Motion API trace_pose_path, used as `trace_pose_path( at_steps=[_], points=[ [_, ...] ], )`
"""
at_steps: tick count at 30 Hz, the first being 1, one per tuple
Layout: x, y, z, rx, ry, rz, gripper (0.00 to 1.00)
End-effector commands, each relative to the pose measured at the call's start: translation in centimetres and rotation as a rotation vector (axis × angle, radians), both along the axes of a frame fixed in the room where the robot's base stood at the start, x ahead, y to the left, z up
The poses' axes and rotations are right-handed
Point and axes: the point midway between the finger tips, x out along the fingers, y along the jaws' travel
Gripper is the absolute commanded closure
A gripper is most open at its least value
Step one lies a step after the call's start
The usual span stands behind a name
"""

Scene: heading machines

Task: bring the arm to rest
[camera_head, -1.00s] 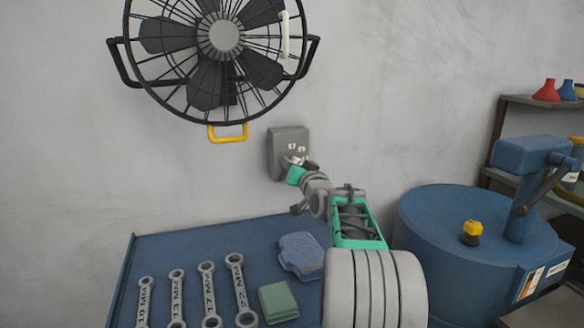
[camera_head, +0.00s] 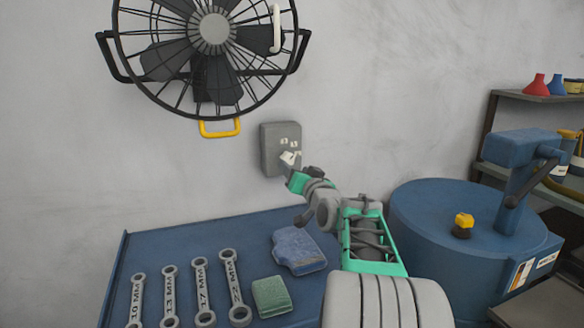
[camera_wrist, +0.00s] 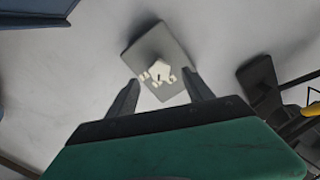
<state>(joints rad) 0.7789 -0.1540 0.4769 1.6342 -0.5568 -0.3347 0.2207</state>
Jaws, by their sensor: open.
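My gripper (camera_wrist: 162,92) is open in the wrist view, its two dark fingers spread apart with nothing between them. Beyond the fingers is a grey wall box (camera_wrist: 155,60) with small white switches and a larger whitish knob. In the head view my gripper (camera_head: 293,172) is at the lower right of the same grey box (camera_head: 270,150). My arm reaches up to it from the bottom right. Whether the fingers touch the box cannot be told in the head view; in the wrist view they look apart from it.
A caged fan (camera_head: 212,40) with a yellow handle (camera_head: 219,129) hangs at upper left. The blue bench (camera_head: 150,255) holds several wrenches, a blue cloth (camera_head: 298,250) and a green pad (camera_head: 271,296). A blue drum machine (camera_head: 425,215) stands right, before a shelf (camera_head: 535,98).

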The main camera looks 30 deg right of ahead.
Motion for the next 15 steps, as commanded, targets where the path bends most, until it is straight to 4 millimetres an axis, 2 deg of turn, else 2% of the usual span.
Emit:
trace_pose_path(
  at_steps=[9,11,14,15],
  points=[
    [0.0,0.0,0.0,0.000,0.002,0.001,0.40],
    [0.2,0.7,0.2,-0.002,0.018,0.009,0.40],
    [0.6,4.7,0.3,-0.010,0.121,0.055,0.40],
    [0.5,7.4,0.1,-0.016,0.193,0.086,0.40]
  ],
)
